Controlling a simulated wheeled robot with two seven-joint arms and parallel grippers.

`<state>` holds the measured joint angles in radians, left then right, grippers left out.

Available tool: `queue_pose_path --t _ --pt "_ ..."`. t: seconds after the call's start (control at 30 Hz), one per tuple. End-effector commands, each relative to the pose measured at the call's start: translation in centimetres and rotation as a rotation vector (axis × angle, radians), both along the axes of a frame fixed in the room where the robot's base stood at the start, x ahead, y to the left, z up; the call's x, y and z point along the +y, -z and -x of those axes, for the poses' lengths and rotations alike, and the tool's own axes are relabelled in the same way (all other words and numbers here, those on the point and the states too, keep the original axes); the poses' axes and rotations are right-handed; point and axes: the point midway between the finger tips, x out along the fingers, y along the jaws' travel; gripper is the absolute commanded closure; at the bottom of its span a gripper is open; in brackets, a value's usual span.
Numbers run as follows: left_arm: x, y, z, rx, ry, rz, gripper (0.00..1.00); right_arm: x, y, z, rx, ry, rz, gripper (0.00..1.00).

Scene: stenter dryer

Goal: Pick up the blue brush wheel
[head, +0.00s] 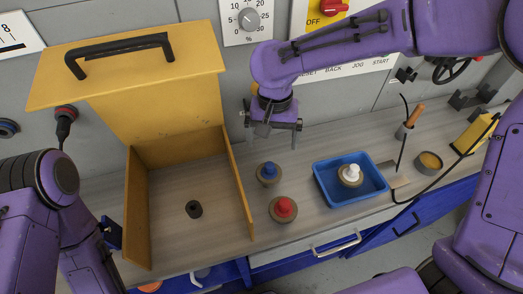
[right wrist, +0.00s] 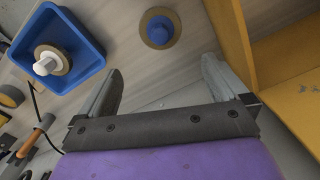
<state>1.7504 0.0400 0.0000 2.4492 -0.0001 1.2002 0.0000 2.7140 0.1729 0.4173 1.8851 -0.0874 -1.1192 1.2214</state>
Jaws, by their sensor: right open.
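The blue brush wheel (head: 268,174) stands on the worktop, a tan disc with a blue hub, just right of the yellow box. It also shows near the top of the right wrist view (right wrist: 160,30), beyond the fingertips. My right gripper (head: 272,140) is open and empty, pointing down above the worktop, a little behind the blue wheel and apart from it. Its two spread fingers show in the right wrist view (right wrist: 160,70). My left arm is at the lower left; its gripper is not clearly visible.
A red-hubbed wheel (head: 284,209) stands in front of the blue one. A blue tray (head: 326,191) holds a white-hubbed wheel (head: 350,175). The open yellow box (head: 137,215) holds a small dark cylinder (head: 194,209).

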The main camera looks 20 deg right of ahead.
Motion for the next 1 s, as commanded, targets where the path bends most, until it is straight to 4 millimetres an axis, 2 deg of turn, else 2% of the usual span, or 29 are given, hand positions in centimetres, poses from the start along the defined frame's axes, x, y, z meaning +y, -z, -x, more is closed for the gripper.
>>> queue_pose_path --t 0.07,0.3,0.37,0.63,0.73,0.93,0.97,1.0 --pt "0.0 0.0 0.0 0.001 0.0 0.0 0.04 0.0 0.4 0.2 0.0 -0.001 0.001 0.0" --pt "0.0 -0.2 0.1 0.002 0.0 0.0 0.04 0.1 4.5 0.3 0.002 0.0 -0.001 0.0" --pt "0.0 -0.2 0.1 0.002 0.0 0.0 0.04 0.1 5.1 0.2 0.001 -0.001 0.001 0.0" --pt "0.0 -1.1 0.0 0.001 0.0 0.001 0.04 0.9 9.5 0.9 0.005 0.0 0.0 0.0" --pt "0.0 -1.2 0.0 0.001 0.0 0.0 0.04 0.9 10.4 0.8 0.002 -0.001 -0.001 0.0" --pt "0.0 -1.1 0.1 0.001 0.0 0.0 0.04 0.9 10.6 0.8 0.0 -0.001 0.0 0.0" --pt "0.0 -1.1 0.1 0.001 0.0 0.0 0.04 0.9 10.6 0.8 0.0 -0.001 0.0 0.06" --pt "0.0 -1.1 0.1 0.001 0.0 0.0 0.04 0.9 10.5 0.8 0.0 -0.001 0.0 0.2"
